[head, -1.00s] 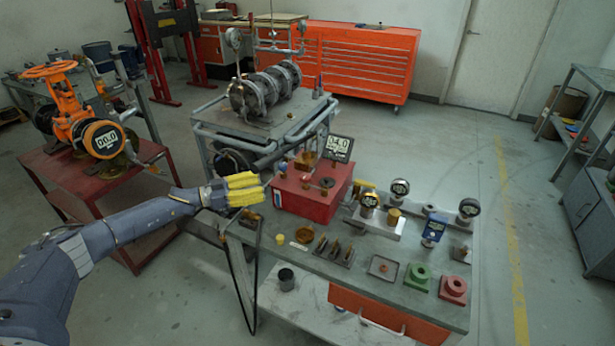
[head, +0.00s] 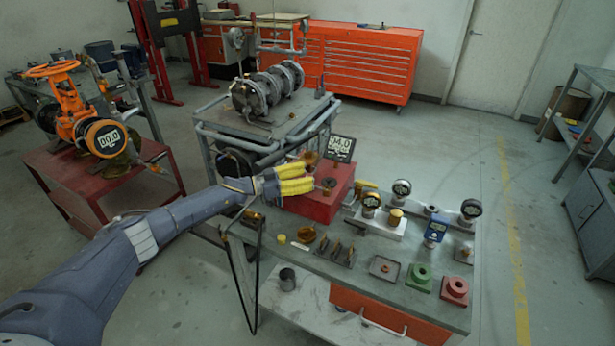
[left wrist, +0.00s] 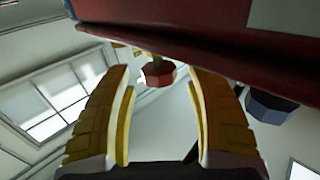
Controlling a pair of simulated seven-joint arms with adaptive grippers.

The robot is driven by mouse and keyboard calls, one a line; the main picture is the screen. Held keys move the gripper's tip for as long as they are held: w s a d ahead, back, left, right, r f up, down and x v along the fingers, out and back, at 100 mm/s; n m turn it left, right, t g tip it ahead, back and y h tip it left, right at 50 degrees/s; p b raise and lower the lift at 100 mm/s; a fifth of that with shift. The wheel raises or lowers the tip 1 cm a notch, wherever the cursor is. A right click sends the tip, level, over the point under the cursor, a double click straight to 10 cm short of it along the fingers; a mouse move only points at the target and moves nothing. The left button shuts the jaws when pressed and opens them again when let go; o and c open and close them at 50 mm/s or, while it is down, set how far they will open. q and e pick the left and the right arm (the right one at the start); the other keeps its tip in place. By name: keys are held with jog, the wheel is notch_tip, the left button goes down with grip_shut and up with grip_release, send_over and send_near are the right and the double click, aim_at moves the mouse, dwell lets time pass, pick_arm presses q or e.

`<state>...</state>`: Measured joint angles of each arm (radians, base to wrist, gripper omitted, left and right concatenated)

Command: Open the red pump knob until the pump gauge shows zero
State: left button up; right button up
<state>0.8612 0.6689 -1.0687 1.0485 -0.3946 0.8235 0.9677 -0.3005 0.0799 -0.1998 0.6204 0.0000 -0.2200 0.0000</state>
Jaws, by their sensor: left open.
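The red pump box (head: 322,208) stands on the grey workbench. Its gauge (head: 341,147) on top appears to read 04.0. My left gripper (head: 308,178), with yellow fingers, is at the box's left side and hides part of its top. In the left wrist view my left gripper (left wrist: 160,95) is open and empty. A small red faceted knob (left wrist: 158,74) shows between and beyond its fingers, not clasped. A dark blue faceted knob (left wrist: 268,105) shows to the right, outside the fingers. The red knob cannot be made out clearly in the head view. My right gripper is not in view.
A green block (head: 419,277) and a red block (head: 454,290) lie near the front edge. An orange valve (head: 75,115) stands on a red table (head: 60,180) at left.

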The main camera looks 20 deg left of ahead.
pick_arm(q)
jog(key=shift+w+d, duration=0.3)
jog(key=shift+d, duration=0.1)
jog(key=c, duration=1.2)
